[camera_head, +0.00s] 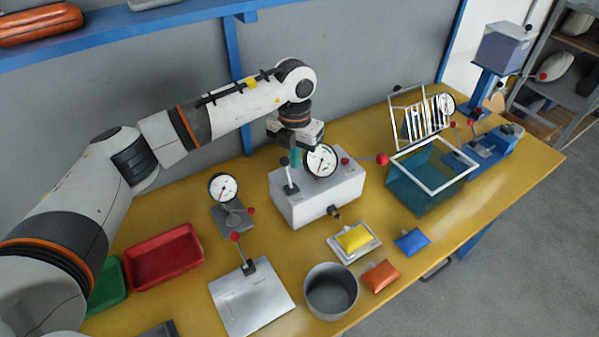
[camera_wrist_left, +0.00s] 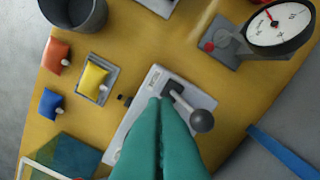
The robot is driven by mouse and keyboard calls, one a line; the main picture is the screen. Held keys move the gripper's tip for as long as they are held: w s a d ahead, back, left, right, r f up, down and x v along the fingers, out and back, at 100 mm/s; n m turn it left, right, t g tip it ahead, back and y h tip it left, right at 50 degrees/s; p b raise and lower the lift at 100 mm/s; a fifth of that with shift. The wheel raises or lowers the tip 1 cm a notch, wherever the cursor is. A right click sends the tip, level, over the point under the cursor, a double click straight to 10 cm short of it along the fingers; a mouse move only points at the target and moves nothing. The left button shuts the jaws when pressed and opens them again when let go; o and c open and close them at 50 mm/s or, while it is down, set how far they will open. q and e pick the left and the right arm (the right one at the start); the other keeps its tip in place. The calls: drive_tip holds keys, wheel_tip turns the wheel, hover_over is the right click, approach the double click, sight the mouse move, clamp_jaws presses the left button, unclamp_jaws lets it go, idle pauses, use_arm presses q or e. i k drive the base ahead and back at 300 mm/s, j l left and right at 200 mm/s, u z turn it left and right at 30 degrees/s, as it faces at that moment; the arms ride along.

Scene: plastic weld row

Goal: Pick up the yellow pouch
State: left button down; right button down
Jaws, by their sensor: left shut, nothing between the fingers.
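The yellow pouch (camera_head: 355,237) lies on a small pale tray (camera_head: 337,247) near the front edge of the table. It also shows in the left wrist view (camera_wrist_left: 93,78), left of the fingers, with a small light spout at one side. My left gripper (camera_head: 295,158) is above and behind the pouch, over the white box-shaped machine (camera_head: 325,205). In the left wrist view its teal fingers (camera_wrist_left: 160,105) are closed together with nothing between them. They are apart from the pouch. My right gripper is not in view.
An orange pouch (camera_head: 381,276) and a blue pouch (camera_head: 412,241) lie beside the tray. A grey metal pot (camera_head: 331,290) stands to the left. A teal open bin (camera_head: 425,190) stands to the right. The machine's gauge and red-knobbed lever (camera_head: 381,160) rise close to my left gripper.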

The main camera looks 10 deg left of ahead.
sight(354, 238)
drive_tip(key=k, duration=1.5)
